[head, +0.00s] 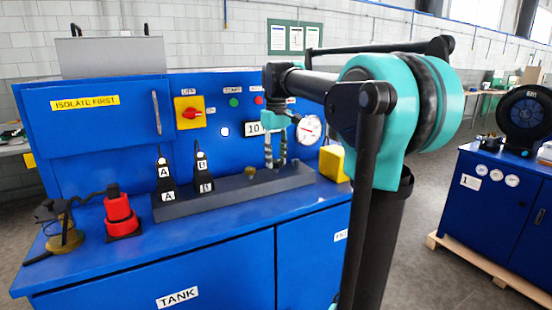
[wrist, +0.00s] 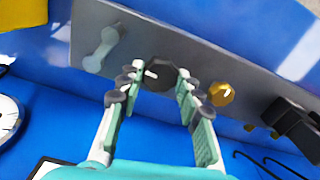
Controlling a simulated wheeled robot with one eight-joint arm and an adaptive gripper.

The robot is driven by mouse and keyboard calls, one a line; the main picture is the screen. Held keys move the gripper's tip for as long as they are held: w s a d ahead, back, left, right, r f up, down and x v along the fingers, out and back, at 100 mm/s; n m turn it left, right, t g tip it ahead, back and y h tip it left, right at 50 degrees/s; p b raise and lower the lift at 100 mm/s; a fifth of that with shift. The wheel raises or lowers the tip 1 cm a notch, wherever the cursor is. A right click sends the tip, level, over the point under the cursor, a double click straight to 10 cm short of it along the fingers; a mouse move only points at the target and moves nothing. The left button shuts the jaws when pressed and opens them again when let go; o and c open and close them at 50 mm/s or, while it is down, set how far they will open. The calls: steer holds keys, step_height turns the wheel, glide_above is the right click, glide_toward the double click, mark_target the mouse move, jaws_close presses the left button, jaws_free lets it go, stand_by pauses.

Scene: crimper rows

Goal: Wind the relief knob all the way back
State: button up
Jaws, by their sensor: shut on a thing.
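The relief knob appears as a dark, faceted knob (wrist: 160,75) on the grey bar in the wrist view. My gripper (wrist: 158,92) has its two green-padded fingers on either side of the knob, shut on it. In the head view my gripper (head: 275,152) points straight down onto the right part of the grey bar (head: 225,196). The fingers hide the knob there. The knob carries a small white mark. How far it is wound cannot be told.
A brass fitting (wrist: 221,93) sits close beside the right finger. A grey lever-shaped part (wrist: 103,48) lies to the left. Black levers A (head: 164,178) and B (head: 203,168) stand on the bar. A round gauge (head: 308,129) and yellow block (head: 332,163) are near my gripper.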

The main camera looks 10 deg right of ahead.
mark_target(276, 161)
steer(key=n, duration=0.7)
stand_by(0.6)
steer(key=o, duration=1.2)
steer(key=shift+c, duration=0.2)
step_height(276, 161, up, 12)
